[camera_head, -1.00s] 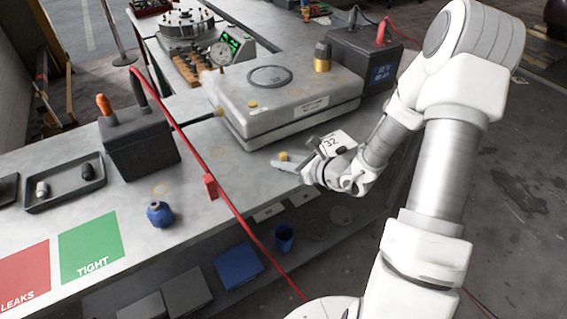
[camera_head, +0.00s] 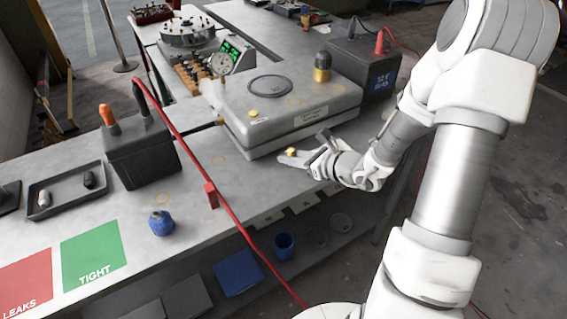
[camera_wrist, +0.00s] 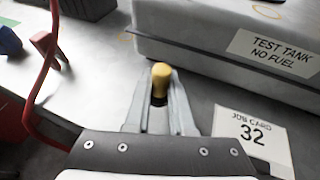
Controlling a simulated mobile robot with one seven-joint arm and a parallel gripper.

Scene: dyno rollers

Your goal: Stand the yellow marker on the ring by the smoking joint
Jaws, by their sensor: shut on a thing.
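The yellow marker (camera_head: 291,152) is a small peg with a rounded top. My gripper (camera_wrist: 160,100) is shut on it. In the wrist view the marker (camera_wrist: 161,77) stands upright between the fingertips, its dark lower part partly hidden by them. My gripper is at the bench's front edge, in front of the grey test tank (camera_head: 285,125). Thin orange rings show on the bench left of the tank (camera_head: 219,160), near the blue fitting (camera_head: 163,198), and on the tank top (camera_head: 295,102).
A red cable (camera_head: 185,145) crosses the bench, with a red block (camera_head: 211,195) beside it. A black battery box (camera_head: 140,153) stands left. A job card (camera_wrist: 252,138) is right of my gripper. Bare bench lies left of the tank.

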